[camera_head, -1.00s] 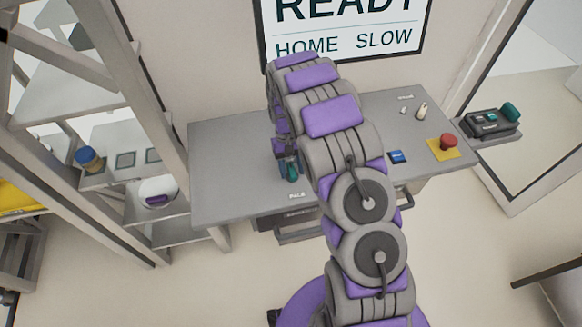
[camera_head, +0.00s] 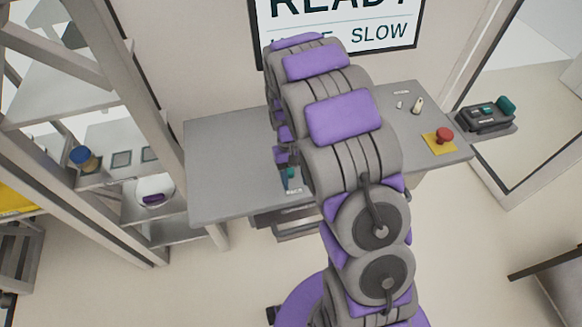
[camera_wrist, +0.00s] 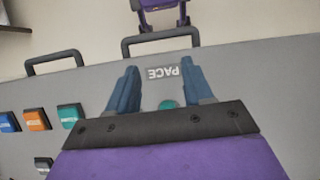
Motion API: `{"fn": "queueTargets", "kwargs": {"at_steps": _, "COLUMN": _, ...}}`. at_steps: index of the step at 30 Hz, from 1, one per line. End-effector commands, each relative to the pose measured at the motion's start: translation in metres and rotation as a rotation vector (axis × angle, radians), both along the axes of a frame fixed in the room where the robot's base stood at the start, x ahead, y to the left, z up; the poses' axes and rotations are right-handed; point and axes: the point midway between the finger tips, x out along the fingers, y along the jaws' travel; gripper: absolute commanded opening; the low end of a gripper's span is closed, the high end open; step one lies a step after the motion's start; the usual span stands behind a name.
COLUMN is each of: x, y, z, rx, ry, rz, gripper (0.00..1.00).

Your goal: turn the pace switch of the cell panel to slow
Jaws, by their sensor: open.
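The pace switch shows as a teal knob (camera_wrist: 168,104) in the wrist view, partly hidden by my gripper's palm; its pointing direction cannot be told. The PACE label (camera_wrist: 162,73) lies beside it on the grey panel top. My gripper (camera_wrist: 160,78) is open, its two blue fingers on either side of the label and knob, with no visible grip. In the head view the teal knob (camera_head: 291,173) shows beside my arm, which hides most of my gripper. The wall screen (camera_head: 404,51) reads SLOW at lower right; the lower-left word is partly covered.
Blue, orange (camera_wrist: 37,119) and teal (camera_wrist: 70,113) buttons sit on the panel to the left in the wrist view. A red stop button (camera_head: 444,135) on a yellow plate is at the panel's right. A shelf rack (camera_head: 150,110) stands left.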

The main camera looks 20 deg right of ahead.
Motion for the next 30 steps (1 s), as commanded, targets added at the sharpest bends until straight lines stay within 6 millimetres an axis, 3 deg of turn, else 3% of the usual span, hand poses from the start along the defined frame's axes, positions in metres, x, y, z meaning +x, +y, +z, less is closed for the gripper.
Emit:
{"fn": "queueTargets", "kwargs": {"at_steps": 6, "x": -0.036, "y": 0.0, "z": 0.003, "rx": 0.0, "ry": 0.004, "rz": -0.001, "gripper": 0.51}}
{"fn": "queueTargets", "kwargs": {"at_steps": 15, "x": -0.07, "y": -0.001, "z": 0.006, "rx": -0.001, "ry": 0.002, "rz": -0.001, "gripper": 0.51}}
{"fn": "queueTargets", "kwargs": {"at_steps": 30, "x": -0.078, "y": -0.001, "z": 0.007, "rx": 0.0, "ry": 0.0, "rz": -0.001, "gripper": 0.51}}
